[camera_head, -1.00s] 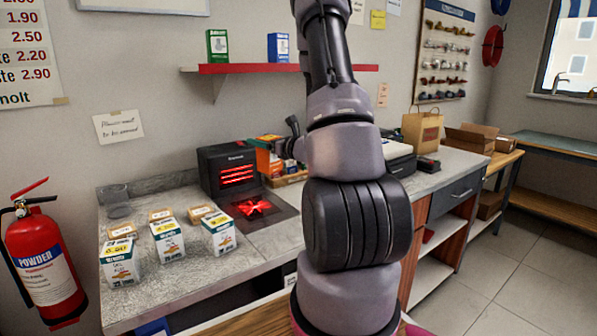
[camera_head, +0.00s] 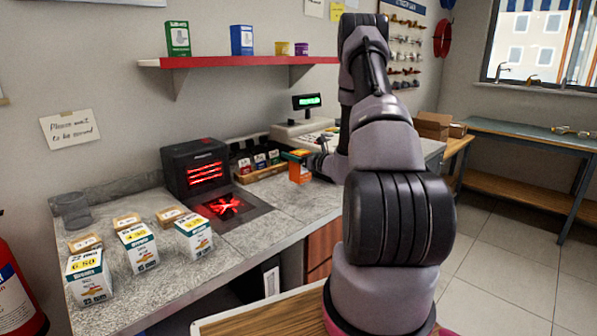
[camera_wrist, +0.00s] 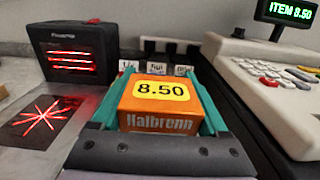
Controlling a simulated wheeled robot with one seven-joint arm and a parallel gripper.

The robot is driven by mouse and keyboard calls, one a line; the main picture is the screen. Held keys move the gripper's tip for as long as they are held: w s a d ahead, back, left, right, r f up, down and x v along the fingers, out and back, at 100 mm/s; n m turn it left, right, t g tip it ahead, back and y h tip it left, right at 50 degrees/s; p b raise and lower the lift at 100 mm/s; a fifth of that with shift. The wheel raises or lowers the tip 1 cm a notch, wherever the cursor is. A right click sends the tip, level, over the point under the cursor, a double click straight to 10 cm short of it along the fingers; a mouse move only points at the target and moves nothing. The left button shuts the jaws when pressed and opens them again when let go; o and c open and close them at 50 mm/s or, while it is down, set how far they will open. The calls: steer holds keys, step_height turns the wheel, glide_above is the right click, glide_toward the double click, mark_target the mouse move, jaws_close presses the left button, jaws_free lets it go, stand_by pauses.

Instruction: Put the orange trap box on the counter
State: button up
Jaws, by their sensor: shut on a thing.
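The orange trap box (camera_head: 299,173), with a yellow 8.50 label, is between the fingers of my gripper (camera_head: 316,163). In the wrist view the box (camera_wrist: 158,118) is upright and gripped at its sides by the teal fingers of my gripper (camera_wrist: 164,85). The grey speckled counter (camera_head: 285,208) runs below it. The box is right of the red-lit scanner (camera_head: 197,168), by the right end of a small tray. I cannot tell whether its bottom touches the counter.
Several white boxes and small brown boxes (camera_head: 126,220) stand on the counter's left part. The till (camera_head: 303,127) is behind; its display (camera_wrist: 285,14) reads ITEM 8.50. A red shelf (camera_head: 240,63) hangs above. The counter front between scanner and arm is clear.

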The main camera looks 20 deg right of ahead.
steer(key=shift+a+f, duration=0.15)
steer(key=shift+f, duration=2.15)
steer(key=shift+f, duration=0.15)
steer(key=o, duration=1.5)
